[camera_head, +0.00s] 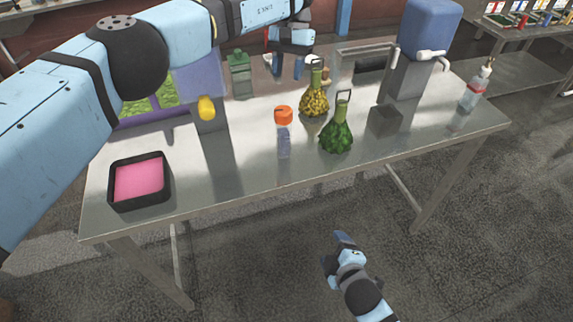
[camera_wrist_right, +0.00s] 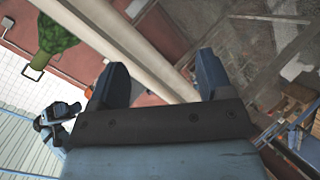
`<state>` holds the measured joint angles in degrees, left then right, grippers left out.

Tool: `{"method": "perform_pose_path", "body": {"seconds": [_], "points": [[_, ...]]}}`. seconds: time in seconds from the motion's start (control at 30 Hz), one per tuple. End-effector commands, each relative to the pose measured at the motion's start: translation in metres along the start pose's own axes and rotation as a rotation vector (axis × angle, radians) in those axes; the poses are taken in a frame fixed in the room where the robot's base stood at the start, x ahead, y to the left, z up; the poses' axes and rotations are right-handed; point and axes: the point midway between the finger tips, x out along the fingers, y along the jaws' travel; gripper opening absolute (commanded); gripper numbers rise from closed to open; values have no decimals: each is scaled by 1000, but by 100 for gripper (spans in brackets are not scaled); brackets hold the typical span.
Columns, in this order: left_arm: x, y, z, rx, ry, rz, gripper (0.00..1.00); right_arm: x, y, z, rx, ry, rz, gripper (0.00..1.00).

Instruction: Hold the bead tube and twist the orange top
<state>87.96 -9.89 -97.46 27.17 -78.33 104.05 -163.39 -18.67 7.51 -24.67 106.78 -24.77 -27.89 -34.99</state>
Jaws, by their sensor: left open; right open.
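The bead tube (camera_head: 284,143) stands upright near the middle of the metal table, with bluish contents showing through its clear body. Its orange top (camera_head: 283,114) is on it. My left gripper (camera_head: 287,70) is open and empty, above the back of the table, behind the tube and apart from it. My right gripper (camera_head: 333,250) is low in front of the table, below and to the right of the tube, away from it. In the right wrist view its two fingers (camera_wrist_right: 160,75) are spread with nothing between them.
A green flask (camera_head: 337,135) and a yellow flask (camera_head: 314,100) stand right of the tube. A black tray with a pink inside (camera_head: 112,199) is at left. My left arm crosses the upper left.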

Motion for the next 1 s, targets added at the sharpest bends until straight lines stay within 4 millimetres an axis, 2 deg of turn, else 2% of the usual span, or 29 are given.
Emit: {"method": "perform_pose_path", "body": {"seconds": [0.03, 0.2, 0.3, 0.4, 0.5, 0.63, 0.77, 1.0], "points": [[0, 0, 0, 0, 0, 0, 43, 17, 15, -17, -197, -1, 36, 73], [0, 0, 0, 0, 0, 1, 43, 58, 57, -70, -894, -89, 160, 73], [0, 0, 0, 0, 0, 1, 43, 73, 84, -101, -1262, -179, 240, 73], [0, 0, 0, 0, 0, 1, 43, 81, 107, -127, -1557, -282, 306, 73], [0, 0, 0, 0, 0, 1, 43, 85, 124, -147, -1767, -378, 355, 73], [0, 0, 0, 0, 0, 1, 43, 87, 137, -162, -1919, -462, 389, 73], [0, 0, 0, 0, 0, 1, 43, 92, 144, -167, -1964, -490, 399, 73], [0, 0, 0, 0, 0, 1, 43, 126, 163, -169, -1962, -490, 397, 73]]}}
